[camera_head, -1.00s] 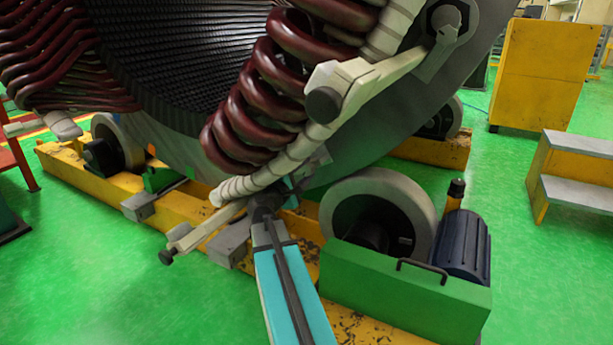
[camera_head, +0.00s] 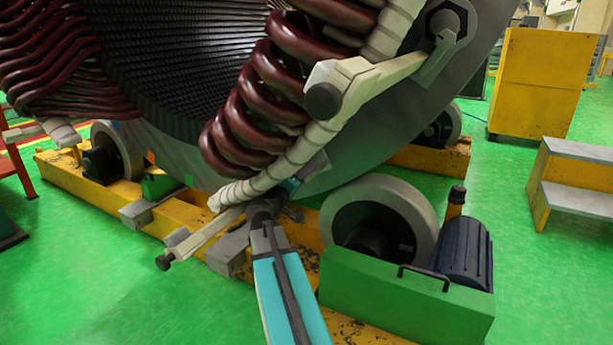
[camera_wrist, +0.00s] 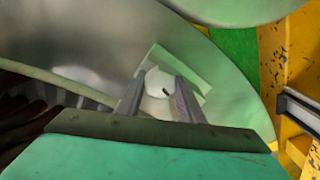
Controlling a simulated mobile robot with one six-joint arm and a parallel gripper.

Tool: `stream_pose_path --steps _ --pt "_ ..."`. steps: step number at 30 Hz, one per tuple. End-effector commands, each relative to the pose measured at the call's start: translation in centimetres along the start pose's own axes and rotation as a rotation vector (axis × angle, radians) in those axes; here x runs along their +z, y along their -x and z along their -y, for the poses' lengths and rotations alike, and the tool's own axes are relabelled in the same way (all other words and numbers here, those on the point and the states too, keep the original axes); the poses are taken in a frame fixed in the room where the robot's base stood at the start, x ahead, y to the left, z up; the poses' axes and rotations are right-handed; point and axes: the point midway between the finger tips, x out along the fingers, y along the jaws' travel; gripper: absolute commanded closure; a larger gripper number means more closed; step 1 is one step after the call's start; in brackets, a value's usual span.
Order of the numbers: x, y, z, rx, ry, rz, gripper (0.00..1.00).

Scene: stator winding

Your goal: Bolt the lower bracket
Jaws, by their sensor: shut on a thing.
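The lower bracket (camera_head: 207,234) is a long pale bar with a black knob at its left end, low at the front of the stator (camera_head: 345,165). My dark wrist joint hides its right part in the head view. In the wrist view, my gripper (camera_wrist: 160,96) has its two grey fingers shut on a small pale round piece (camera_wrist: 158,84) with a dark mark, which looks like the bolt. A pale angular plate (camera_wrist: 187,67) lies just behind the piece, against the grey stator face. I cannot tell whether the piece touches it.
The upper bracket (camera_head: 375,88) and dark red coils (camera_head: 240,135) stand above my wrist. A grey roller (camera_head: 378,215) and green housing (camera_head: 405,295) are close to the right of my arm. The yellow base beam (camera_head: 185,215) runs below. Green floor is clear at front left.

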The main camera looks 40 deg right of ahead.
Motion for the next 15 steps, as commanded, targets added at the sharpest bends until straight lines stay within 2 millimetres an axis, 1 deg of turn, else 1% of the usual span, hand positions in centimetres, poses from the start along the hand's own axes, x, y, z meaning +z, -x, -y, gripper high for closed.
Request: stream_pose_path --steps 1,6,15 --pt "-0.21 0.25 0.36 -0.007 -0.024 -0.006 0.88" --pt "-0.21 0.27 0.41 -0.008 -0.077 -0.006 0.88" --pt "-0.21 0.29 0.49 -0.009 -0.097 -0.005 0.88"
